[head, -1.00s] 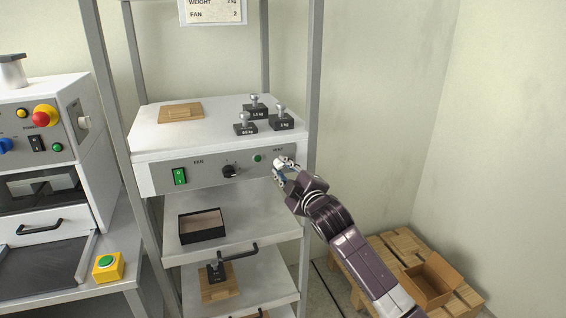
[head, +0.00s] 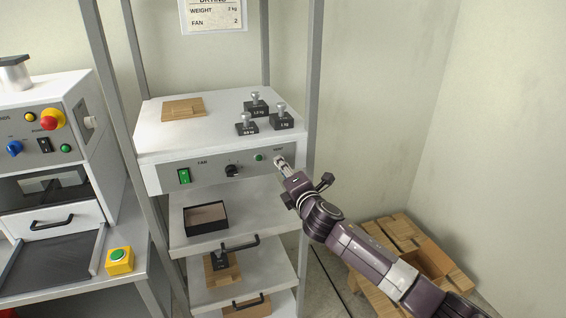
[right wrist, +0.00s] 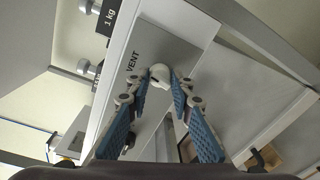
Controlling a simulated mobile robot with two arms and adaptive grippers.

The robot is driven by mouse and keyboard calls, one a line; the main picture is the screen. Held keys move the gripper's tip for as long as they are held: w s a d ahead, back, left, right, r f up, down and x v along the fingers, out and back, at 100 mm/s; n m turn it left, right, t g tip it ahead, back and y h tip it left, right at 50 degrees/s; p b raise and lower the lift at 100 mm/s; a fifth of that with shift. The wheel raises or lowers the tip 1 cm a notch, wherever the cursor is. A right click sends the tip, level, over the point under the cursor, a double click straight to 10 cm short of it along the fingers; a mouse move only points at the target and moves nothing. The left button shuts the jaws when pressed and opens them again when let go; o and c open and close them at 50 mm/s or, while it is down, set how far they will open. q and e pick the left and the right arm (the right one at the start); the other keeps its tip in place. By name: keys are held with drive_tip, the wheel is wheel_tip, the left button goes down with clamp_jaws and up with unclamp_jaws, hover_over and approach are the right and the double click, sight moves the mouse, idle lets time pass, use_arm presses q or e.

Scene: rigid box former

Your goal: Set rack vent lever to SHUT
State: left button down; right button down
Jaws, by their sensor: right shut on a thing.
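The rack vent lever (right wrist: 159,73) is a small pale knob on the grey panel beside the printed word VENT in the right wrist view. My right gripper (right wrist: 160,88) has its blue-padded fingers on both sides of the lever and is shut on it. In the head view my right gripper (head: 282,165) reaches the right end of the rack unit's front panel (head: 208,174), where its fingertips cover most of the lever. Any SHUT marking is not readable. My left gripper is not in view.
A green lamp (head: 259,157), a black fan knob (head: 232,170) and a green switch (head: 184,176) are on the same panel. Several black weights (head: 281,121) stand on top. A rack post (head: 313,70) rises close to my gripper. A wooden pallet (head: 398,232) lies below right.

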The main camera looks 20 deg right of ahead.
drive_tip(key=shift+r+n+p, duration=0.15)
drive_tip(key=shift+n+p, duration=0.4)
drive_tip(key=shift+n, duration=0.45)
drive_tip(key=c, duration=1.7)
unclamp_jaws()
drive_tip(key=s, duration=1.2)
drive_tip(key=shift+d+r, duration=0.15)
drive_tip(key=shift+r, duration=0.15)
drive_tip(key=shift+f, duration=0.1)
